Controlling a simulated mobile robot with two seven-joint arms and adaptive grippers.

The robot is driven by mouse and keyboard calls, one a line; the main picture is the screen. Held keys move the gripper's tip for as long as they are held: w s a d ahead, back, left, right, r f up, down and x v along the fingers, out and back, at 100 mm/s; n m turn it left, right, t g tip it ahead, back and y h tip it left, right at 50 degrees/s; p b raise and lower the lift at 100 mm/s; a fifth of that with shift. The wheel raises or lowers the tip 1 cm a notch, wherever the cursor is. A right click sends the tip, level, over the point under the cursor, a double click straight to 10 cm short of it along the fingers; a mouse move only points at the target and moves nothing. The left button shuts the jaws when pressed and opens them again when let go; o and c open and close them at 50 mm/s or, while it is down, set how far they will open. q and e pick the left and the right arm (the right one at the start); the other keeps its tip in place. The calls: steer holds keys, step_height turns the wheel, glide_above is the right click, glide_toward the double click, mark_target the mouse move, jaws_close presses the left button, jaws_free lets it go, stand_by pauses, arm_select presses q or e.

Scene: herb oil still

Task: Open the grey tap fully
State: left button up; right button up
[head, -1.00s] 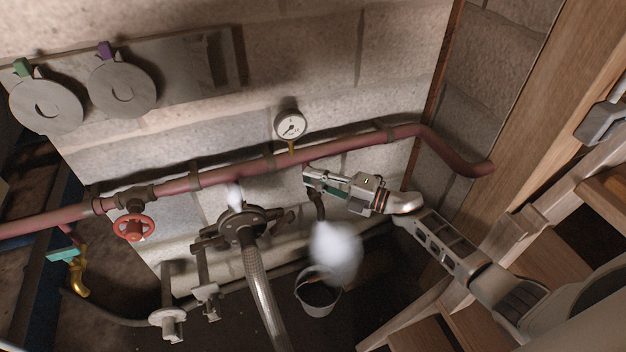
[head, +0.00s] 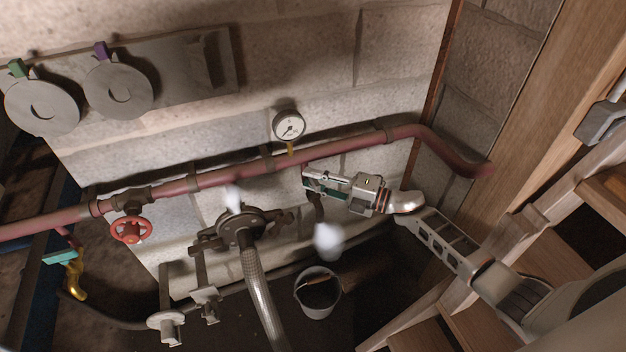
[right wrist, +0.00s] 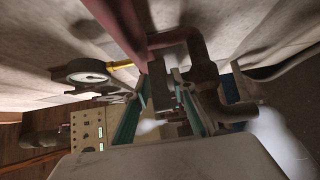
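The grey tap hangs under the red pipe in the head view, largely hidden by my right gripper. Its dark outlet (head: 318,207) shows below the fingers, with a white steam puff (head: 328,240) under it. My right gripper (head: 314,180) is at the tap, reaching in from the right. In the right wrist view its two teal-padded fingers (right wrist: 162,98) stand apart, one on each side of a grey block (right wrist: 160,82) that looks like the tap's handle. A gap shows beside the block; firm contact cannot be made out. My left gripper is not in view.
A pressure gauge (head: 289,125) sits above the red pipe (head: 230,175). A red handwheel (head: 131,230) and a dark flanged fitting (head: 240,228) with a braided hose are to the left. A bucket (head: 318,292) stands below. Wooden steps (head: 440,335) crowd the lower right.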

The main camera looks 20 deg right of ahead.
steer(key=v, duration=0.7)
steer(key=shift+s, duration=0.1)
stand_by(1.1)
